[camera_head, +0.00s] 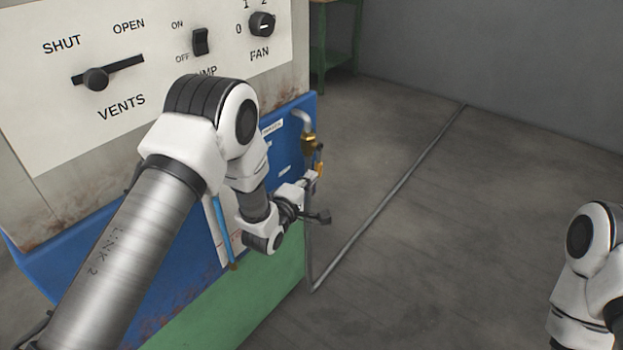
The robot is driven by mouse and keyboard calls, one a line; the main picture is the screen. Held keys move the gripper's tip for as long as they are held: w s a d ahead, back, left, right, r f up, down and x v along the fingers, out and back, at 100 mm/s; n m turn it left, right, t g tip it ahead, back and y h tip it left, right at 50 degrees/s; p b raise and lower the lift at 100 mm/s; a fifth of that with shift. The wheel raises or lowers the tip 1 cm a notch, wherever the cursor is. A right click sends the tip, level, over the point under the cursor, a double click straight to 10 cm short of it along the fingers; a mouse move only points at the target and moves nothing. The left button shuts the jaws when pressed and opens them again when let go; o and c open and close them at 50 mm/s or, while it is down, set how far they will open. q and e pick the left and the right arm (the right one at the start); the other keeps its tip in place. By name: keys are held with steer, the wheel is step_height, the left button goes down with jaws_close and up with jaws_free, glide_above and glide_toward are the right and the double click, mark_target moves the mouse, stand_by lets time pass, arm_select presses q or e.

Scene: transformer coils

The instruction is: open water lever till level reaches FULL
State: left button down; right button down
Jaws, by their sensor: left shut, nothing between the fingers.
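A brass valve (308,141) sits on a pale bent pipe at the right edge of the blue panel (284,150). A small dark and orange part, possibly its lever, shows just below it. My left gripper (316,197) is shut and empty, just below the valve; I cannot tell whether it touches the lever. An upright tube with blue in it (219,232), apparently the level gauge, stands beside a white scale on the panel. My left arm partly hides the scale, and no FULL mark is readable. My right gripper is out of view; only its arm shows at the right edge.
The white control plate (60,125) above carries a vents slider (96,79) near SHUT, a pump switch (200,42) and a fan knob (262,25). A grey conduit (390,192) runs across the floor. A green stand (337,45) is at the back.

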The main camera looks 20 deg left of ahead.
arm_select(q)
steer(key=shift+w+d, duration=0.1)
steer(key=shift+w, duration=0.6)
steer(key=shift+w+d+t+b, duration=0.1)
steer(key=shift+w+t+b, duration=0.4)
steer(key=shift+b, duration=0.35)
steer(key=shift+r, duration=0.1)
